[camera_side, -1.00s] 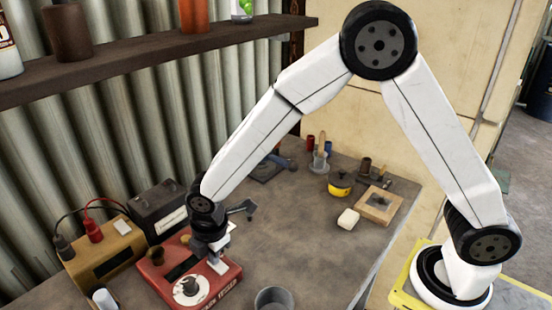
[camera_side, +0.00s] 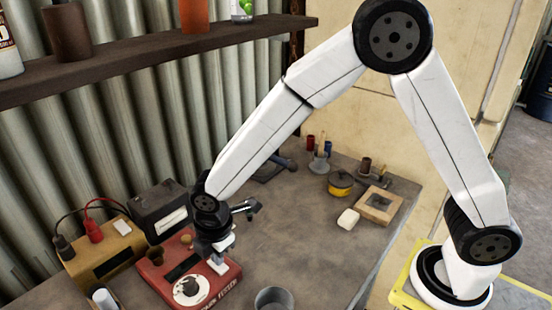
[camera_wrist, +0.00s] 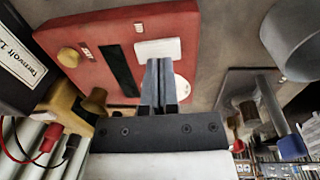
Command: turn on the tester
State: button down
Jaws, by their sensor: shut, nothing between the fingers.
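The tester is a red box (camera_side: 150,268) on the bench at the lower left, with a round white dial (camera_side: 191,290), a dark slot and brown knobs on top. It fills the upper left of the wrist view (camera_wrist: 70,40), where a white plate (camera_wrist: 158,48) and a small pale switch-like part (camera_wrist: 139,27) show on its face. My gripper (camera_side: 217,267) is over the tester's right part, pointing down, its fingers shut and empty. In the wrist view the fingertips (camera_wrist: 160,62) overlap the white plate's lower edge. I cannot tell whether they touch it.
A tan box (camera_side: 107,262) with red and black leads and a dark box (camera_side: 158,208) stand behind the tester. A grey cup (camera_side: 274,300) is in front to the right. A yellow pot (camera_side: 340,184), a white block (camera_side: 348,219) and a wooden tray (camera_side: 393,206) lie farther right. The middle bench is clear.

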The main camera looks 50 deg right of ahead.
aim_at(222, 267)
notch_tip(222, 267, up, 13)
jog(key=s, duration=0.2)
dwell(0.5)
jog(key=shift+w, duration=0.15)
jog(key=shift+w+d+t, duration=0.15)
jog(key=shift+w+t, duration=0.15)
jog(key=shift+w, duration=0.3)
jog(key=shift+w+f, duration=0.35)
jog(key=shift+f, duration=1.95)
jog(key=shift+w+f, duration=0.3)
jog(key=shift+f, duration=2)
jog(key=shift+w+f, duration=0.35)
jog(key=shift+f, duration=1.95)
